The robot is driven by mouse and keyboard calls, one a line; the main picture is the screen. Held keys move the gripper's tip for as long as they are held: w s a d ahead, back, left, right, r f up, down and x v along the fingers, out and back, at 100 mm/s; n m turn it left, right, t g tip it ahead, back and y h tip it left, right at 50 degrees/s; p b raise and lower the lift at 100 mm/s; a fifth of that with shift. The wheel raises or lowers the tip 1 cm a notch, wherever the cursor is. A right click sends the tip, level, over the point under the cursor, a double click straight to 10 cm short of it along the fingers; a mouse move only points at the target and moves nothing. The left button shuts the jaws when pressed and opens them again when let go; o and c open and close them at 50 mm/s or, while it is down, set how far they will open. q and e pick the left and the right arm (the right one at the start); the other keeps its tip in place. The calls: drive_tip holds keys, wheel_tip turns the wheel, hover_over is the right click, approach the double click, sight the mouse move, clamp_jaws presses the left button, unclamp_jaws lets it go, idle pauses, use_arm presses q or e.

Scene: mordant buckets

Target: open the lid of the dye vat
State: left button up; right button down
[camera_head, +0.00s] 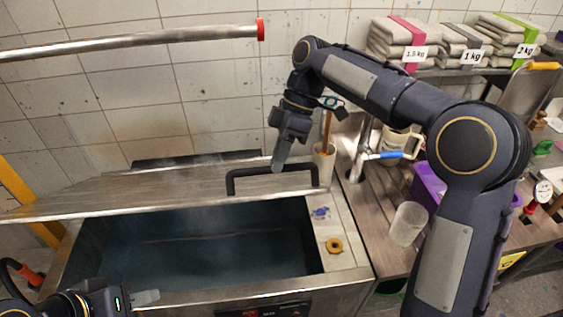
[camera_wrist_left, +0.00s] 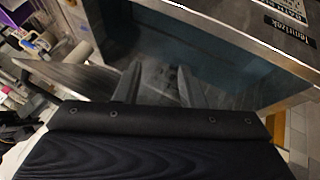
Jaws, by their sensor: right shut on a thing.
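The steel dye vat (camera_head: 357,272) fills the lower left of the head view, with dark blue liquid (camera_head: 200,245) visible inside. Its lid (camera_head: 150,190) stands raised and tilted toward the back wall, with a black bar handle (camera_head: 245,172) on it. My right gripper (camera_head: 279,165) points down at the middle of the handle and is shut on it; the fingers hide part of the bar. My left gripper (camera_head: 146,297) is at the vat's front left. In the left wrist view its two fingers (camera_wrist_left: 158,88) are apart with nothing between them, and the vat wall (camera_wrist_left: 285,50) shows beyond.
A brass-coloured ring (camera_head: 335,246) lies on the vat's right ledge. A beaker with a wooden stick (camera_head: 325,158) stands behind it. The right counter holds a tap, a clear cup (camera_head: 407,223) and a purple bin (camera_head: 428,185). A steel pipe (camera_head: 130,40) crosses the upper left.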

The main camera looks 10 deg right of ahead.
use_arm(q)
drive_tip(key=shift+r, duration=0.3)
